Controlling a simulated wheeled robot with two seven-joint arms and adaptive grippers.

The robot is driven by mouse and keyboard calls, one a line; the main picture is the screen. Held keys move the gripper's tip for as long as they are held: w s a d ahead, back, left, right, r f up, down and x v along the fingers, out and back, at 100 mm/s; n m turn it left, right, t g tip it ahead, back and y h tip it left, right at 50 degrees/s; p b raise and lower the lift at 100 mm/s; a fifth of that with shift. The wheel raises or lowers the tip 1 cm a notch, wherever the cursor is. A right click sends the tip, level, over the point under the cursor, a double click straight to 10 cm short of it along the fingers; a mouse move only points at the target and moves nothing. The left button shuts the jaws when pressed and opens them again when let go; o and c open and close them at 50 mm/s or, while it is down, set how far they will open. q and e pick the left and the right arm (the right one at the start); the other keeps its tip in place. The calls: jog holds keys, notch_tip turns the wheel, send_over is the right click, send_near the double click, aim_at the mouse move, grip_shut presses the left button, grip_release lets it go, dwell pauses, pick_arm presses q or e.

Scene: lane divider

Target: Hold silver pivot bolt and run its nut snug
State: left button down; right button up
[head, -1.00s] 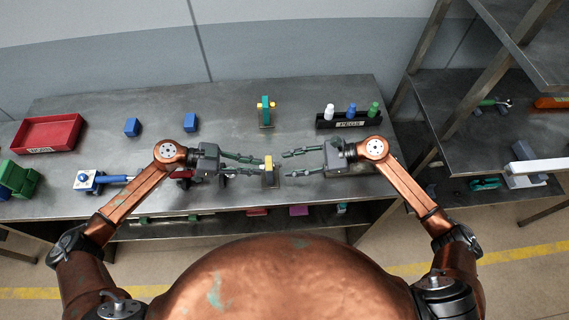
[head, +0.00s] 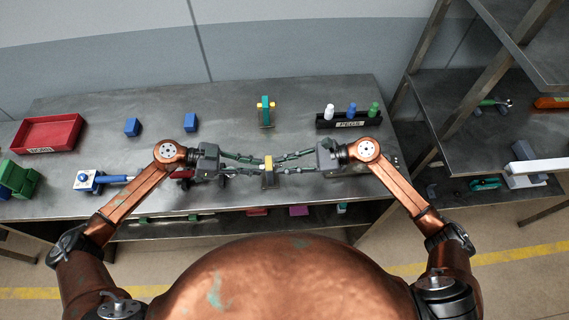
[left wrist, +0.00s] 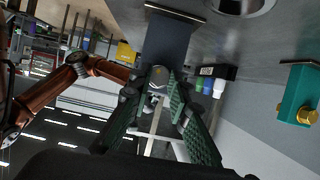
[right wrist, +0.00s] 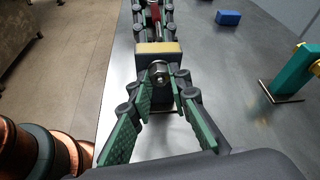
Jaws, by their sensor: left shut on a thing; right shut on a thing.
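A dark upright block with a yellow top (head: 268,162) stands near the table's front edge, between my two grippers. My left gripper (head: 257,162) is shut on a small silver part, the pivot bolt's end (left wrist: 157,77), at the block's left side. My right gripper (head: 281,164) is shut on a round silver piece (right wrist: 159,72) at the block's right side, apparently the nut end. The fingertips partly hide both silver parts. The bolt's shank inside the block is hidden, and I cannot tell whether the nut touches the block.
A green stand with yellow bolts (head: 265,111) is behind the block.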

jog(key=shift+m, duration=0.3)
grip_shut()
jog(key=m+g, duration=0.2)
jog(key=m, duration=0.1)
jog(key=shift+w+m+g, duration=0.3)
jog(key=shift+w+g, duration=0.05)
jog(key=shift+g, duration=0.05)
jog(key=m+g, duration=0.1)
jog(key=m, duration=0.1)
jog(key=m+g, duration=0.1)
jog(key=m, duration=0.1)
jog(key=shift+w+f+g+y, duration=0.15)
jog(key=shift+w+g+y, duration=0.05)
jog(key=shift+g+y, duration=0.1)
jog(key=shift+d, duration=0.1)
jog(key=o, duration=0.9)
grip_release()
jog(key=v, duration=1.2)
jog(key=shift+w+f, duration=0.1)
